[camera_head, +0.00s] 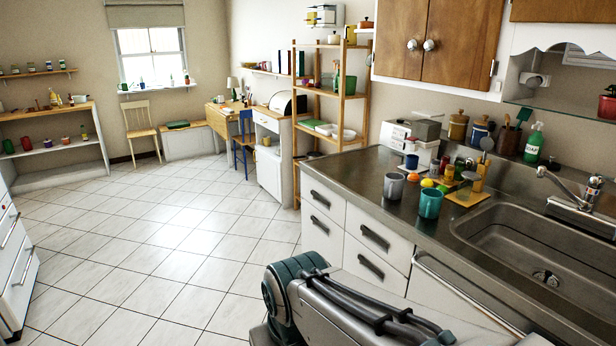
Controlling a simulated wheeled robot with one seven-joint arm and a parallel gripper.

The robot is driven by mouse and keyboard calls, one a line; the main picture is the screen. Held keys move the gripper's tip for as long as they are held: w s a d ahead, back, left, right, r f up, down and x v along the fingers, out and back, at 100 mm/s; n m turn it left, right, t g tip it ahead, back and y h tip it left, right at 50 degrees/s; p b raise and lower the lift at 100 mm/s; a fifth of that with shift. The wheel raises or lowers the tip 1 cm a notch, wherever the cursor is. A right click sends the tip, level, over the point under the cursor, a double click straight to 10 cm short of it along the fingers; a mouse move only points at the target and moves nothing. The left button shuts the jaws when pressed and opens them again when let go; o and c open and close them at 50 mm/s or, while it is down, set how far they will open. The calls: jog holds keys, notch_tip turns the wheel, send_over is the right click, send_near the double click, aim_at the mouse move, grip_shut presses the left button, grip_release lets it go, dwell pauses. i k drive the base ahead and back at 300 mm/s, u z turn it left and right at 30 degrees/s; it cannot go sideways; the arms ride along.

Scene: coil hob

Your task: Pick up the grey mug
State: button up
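The grey mug (394,185) stands upright on the dark metal counter (350,179), near its front edge. A teal mug (430,203) stands to its right and nearer to me. A dark blue mug (411,162) stands behind it. Small orange and yellow round items lie just right of the grey mug. My arm shows at the bottom of the view, below and in front of the counter. My gripper is outside the view.
A sink (540,250) with a tap (572,190) is set into the counter on the right. A yellow board (466,197) with utensils lies behind the teal mug. A green soap bottle (534,143) stands at the back. The counter left of the grey mug is clear.

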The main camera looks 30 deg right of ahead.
aim_at(394, 182)
jog(key=z, duration=0.1)
jog(key=i, duration=1.5)
jog(key=z, duration=1.35)
jog(key=i, duration=0.75)
jog(key=z, duration=1.2)
jog(key=i, duration=0.25)
jog(key=z, duration=0.1)
